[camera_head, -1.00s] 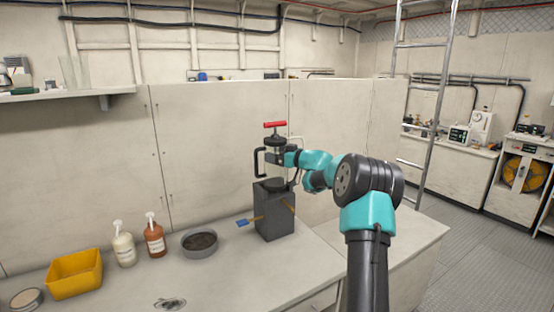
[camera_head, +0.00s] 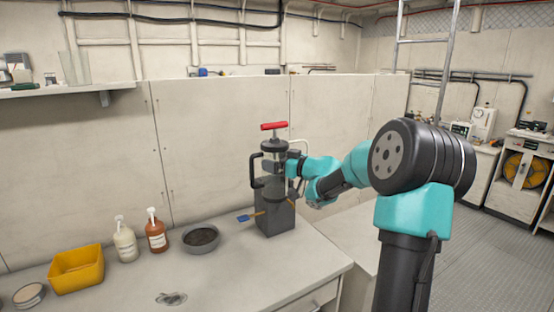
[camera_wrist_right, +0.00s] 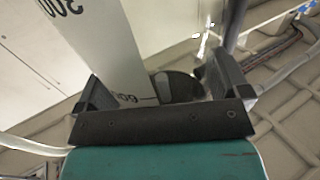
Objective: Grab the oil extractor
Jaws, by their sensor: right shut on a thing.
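The oil extractor (camera_head: 272,164) is a clear upright cylinder with a red T-handle on top, a black side handle and a dark lower end. In the head view its lower end overlaps the upper part of a dark grey box (camera_head: 277,222) on the counter; I cannot tell whether they touch. My right gripper (camera_head: 290,166) reaches it from the right and is shut on its cylinder. In the right wrist view the pale body with printed numbers (camera_wrist_right: 105,45) lies between the fingers of my right gripper (camera_wrist_right: 160,88). My left gripper is not in view.
A blue-tipped brush (camera_head: 244,218) sticks out left of the box. A round grey pan (camera_head: 201,250), a brown bottle (camera_head: 156,234), a white bottle (camera_head: 125,243) and a yellow bin (camera_head: 77,284) stand to the left. A wall panel rises behind; the front counter is mostly clear.

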